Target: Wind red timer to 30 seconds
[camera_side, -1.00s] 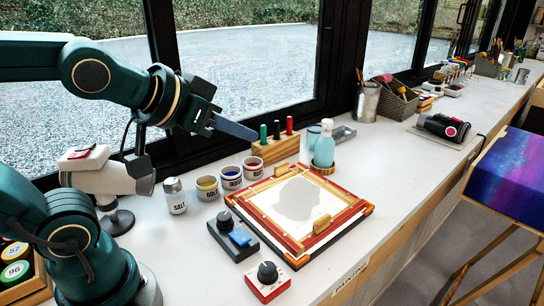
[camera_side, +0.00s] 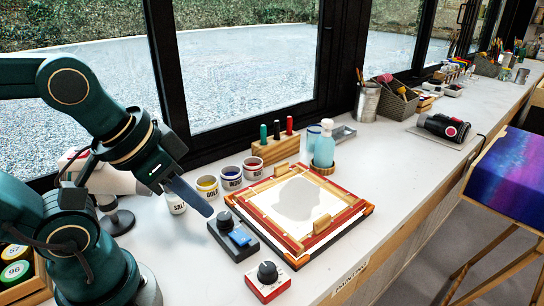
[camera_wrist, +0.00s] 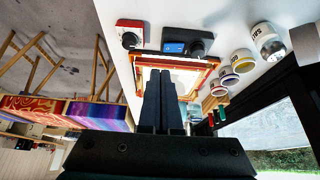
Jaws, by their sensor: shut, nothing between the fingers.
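The red timer (camera_side: 267,282) is a small red box with a white top and a dark round knob. It stands near the front edge of the table in the side view. It also shows at the top left of the wrist view (camera_wrist: 129,36). My gripper (camera_side: 207,211) is shut and empty. It hangs in the air behind and to the left of the timer, apart from it, near the dark box with a knob. In the wrist view its fingers (camera_wrist: 160,78) lie together. The marks on the timer's dial are too small to read.
A dark box with a knob and blue switch (camera_side: 233,237) stands behind the timer. A wooden frame (camera_side: 345,226) lies to the right. A salt shaker (camera_side: 176,203), paint cups (camera_side: 207,187) and a pen block (camera_side: 275,149) stand behind. Bare table lies right of the timer.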

